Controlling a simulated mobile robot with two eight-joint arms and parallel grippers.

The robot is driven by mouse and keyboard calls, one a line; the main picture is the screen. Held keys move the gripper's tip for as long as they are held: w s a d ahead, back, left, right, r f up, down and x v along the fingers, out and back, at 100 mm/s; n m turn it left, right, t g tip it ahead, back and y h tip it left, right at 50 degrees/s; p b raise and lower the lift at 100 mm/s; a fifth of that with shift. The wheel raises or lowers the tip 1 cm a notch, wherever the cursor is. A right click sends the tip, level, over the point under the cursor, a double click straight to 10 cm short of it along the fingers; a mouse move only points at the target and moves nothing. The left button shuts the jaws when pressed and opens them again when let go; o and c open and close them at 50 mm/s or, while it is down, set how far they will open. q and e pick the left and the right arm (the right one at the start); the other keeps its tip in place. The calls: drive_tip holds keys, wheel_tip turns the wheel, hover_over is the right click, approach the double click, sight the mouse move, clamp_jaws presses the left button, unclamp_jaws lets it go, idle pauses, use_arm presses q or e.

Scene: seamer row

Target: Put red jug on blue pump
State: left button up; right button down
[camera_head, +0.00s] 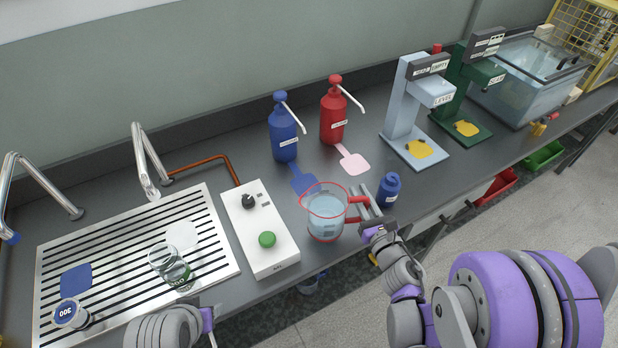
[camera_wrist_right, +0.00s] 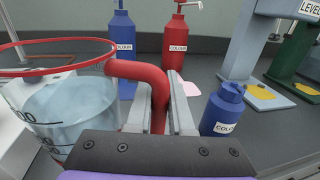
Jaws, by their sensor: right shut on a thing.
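The red jug (camera_head: 326,217) is a clear measuring jug with a red rim and red handle, holding clear liquid. My right gripper (camera_head: 366,208) is shut on its handle (camera_wrist_right: 150,85). The jug looks upright near the front of the counter; I cannot tell whether it touches the counter. The blue pump (camera_head: 284,133) is a blue bottle with a white spout, standing at the back; it also shows in the right wrist view (camera_wrist_right: 122,50). A blue patch (camera_head: 302,179) lies in front of it, just behind the jug and partly hidden by it.
A white box with a green button (camera_head: 267,240) stands left of the jug. A small blue bottle (camera_head: 389,190) stands close to the right of my right gripper. A red pump (camera_head: 333,115) with a pink patch (camera_head: 352,159) is behind. A glass beaker (camera_head: 171,266) stands on the slatted drainer (camera_head: 110,290).

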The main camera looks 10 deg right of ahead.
drive_tip(key=w+a+f+p, duration=0.1)
drive_tip(key=w, duration=0.5)
drive_tip(key=w+f+p, duration=0.1)
drive_tip(key=w, duration=0.4)
drive_tip(key=w+a+f+p, duration=0.1)
drive_tip(key=w, duration=0.5)
drive_tip(key=shift+w+a, duration=0.3)
drive_tip(key=shift+w, duration=0.05)
drive_tip(key=shift+s+f, duration=0.1)
drive_tip(key=shift+f, duration=0.25)
drive_tip(key=c, duration=0.8)
unclamp_jaws()
